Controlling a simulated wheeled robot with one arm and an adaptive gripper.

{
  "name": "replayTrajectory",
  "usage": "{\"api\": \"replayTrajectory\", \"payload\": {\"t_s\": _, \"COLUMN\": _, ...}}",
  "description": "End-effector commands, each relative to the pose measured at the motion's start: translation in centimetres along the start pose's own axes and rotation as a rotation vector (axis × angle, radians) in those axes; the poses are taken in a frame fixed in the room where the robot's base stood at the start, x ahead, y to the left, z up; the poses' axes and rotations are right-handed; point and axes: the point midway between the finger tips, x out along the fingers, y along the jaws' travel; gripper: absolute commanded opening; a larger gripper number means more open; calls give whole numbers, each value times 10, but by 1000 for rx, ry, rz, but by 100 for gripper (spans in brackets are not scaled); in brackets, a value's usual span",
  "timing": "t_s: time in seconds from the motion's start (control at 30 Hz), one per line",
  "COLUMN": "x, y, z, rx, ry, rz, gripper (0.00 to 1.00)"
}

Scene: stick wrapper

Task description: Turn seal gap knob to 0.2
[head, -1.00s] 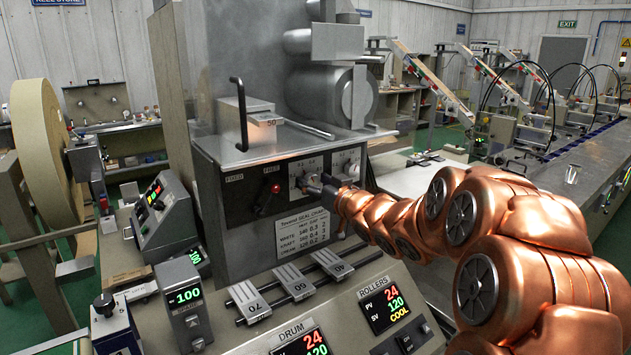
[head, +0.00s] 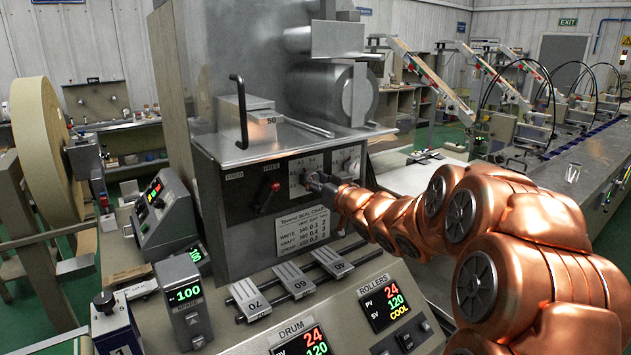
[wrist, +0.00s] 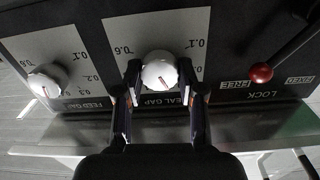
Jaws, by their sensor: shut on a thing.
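The seal gap knob (wrist: 159,71) is a round white knob with a red pointer mark on its near side in the wrist view. It sits on a white dial plate (wrist: 150,27) marked "SEAL GAP", with 0.1 and 0.6 legible; lettering appears upside down. My gripper (wrist: 160,76) has one finger on each side of the knob and is shut on it. In the head view my gripper (head: 318,184) is at the machine's front panel and covers the knob. The 0.2 mark on this dial is not readable.
The feed gap knob (wrist: 47,80) is left of the held knob in the wrist view. A lock lever with a red ball (wrist: 262,73) is to the right. In the head view a seal chart (head: 304,231) is below the dials, with numbered slide blocks (head: 298,282) in front.

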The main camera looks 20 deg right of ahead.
Motion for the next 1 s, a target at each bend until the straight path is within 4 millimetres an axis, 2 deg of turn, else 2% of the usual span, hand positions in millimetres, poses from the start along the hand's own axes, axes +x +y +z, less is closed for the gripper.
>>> {"api": "replayTrajectory", "payload": {"t_s": 0.27, "x": 0, "y": 0, "z": 2, "rx": -101, "ry": 4, "rz": 1, "gripper": 4}}
{"api": "replayTrajectory", "payload": {"t_s": 1.0, "x": 0, "y": 0, "z": 4, "rx": -663, "ry": 12, "rz": 0, "gripper": 4}}
